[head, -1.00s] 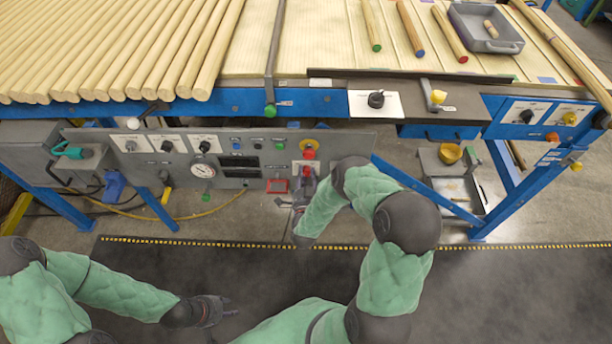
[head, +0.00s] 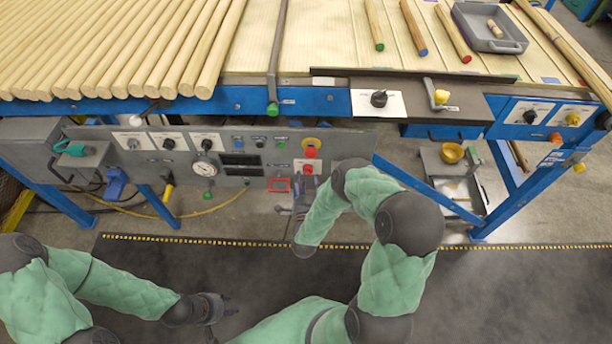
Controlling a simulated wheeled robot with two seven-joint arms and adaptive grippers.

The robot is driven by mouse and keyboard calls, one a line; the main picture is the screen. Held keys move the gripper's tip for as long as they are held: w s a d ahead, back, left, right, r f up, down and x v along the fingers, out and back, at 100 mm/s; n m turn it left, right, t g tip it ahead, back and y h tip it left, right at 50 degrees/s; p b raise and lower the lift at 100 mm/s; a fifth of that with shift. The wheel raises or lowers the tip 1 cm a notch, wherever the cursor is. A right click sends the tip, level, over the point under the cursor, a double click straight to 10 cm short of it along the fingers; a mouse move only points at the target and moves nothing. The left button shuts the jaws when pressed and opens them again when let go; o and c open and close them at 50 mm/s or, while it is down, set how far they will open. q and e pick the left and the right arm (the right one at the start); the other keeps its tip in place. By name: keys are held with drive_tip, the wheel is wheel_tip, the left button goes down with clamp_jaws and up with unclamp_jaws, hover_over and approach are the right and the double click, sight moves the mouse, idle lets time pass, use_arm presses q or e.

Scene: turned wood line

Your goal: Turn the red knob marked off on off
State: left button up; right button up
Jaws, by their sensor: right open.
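A red knob (head: 308,169) sits on a white plate near the right end of the grey control panel, below a red mushroom button (head: 311,152) with a yellow surround. The knob's marking is too small to read, and its lower part is close behind my fingers. My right gripper (head: 303,184) is open, just below and in front of the knob, with its fingers pointing up at the panel. I see nothing between the fingers; whether they touch the knob is unclear. My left gripper (head: 231,305) is low over the dark mat, open and empty.
The control panel (head: 230,190) also carries black knobs, a gauge (head: 204,169) and a red-framed part (head: 279,184) left of my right gripper. The blue table edge (head: 330,102) overhangs above it. A blue brace (head: 425,188) runs to the right. The dark mat (head: 480,290) is clear.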

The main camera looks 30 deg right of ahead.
drive_tip(key=v, duration=0.9)
drive_tip(key=shift+a, duration=0.1)
drive_tip(key=w+a+f+n+g+y+p, duration=0.2)
drive_tip(key=a+f+n+g+y+p, duration=0.1)
drive_tip(key=a+f+n+g+y, duration=0.4)
drive_tip(key=s+a+r+n+g+y+p, duration=0.1)
drive_tip(key=s+a+n+g+y, duration=0.1)
drive_tip(key=s, duration=0.6)
drive_tip(key=s+a+r+n+g+y, duration=0.1)
drive_tip(key=s+a+n+g+y, duration=0.2)
drive_tip(key=s+a+g, duration=0.3)
drive_tip(key=s+a+y, duration=0.1)
drive_tip(key=s, duration=0.2)
drive_tip(key=shift+a+r+n+p, duration=0.2)
drive_tip(key=shift+r+n+p, duration=0.1)
drive_tip(key=shift+r+p, duration=0.05)
drive_tip(key=shift+w, duration=0.1)
drive_tip(key=c, duration=0.4)
drive_tip(key=shift+d, duration=0.15)
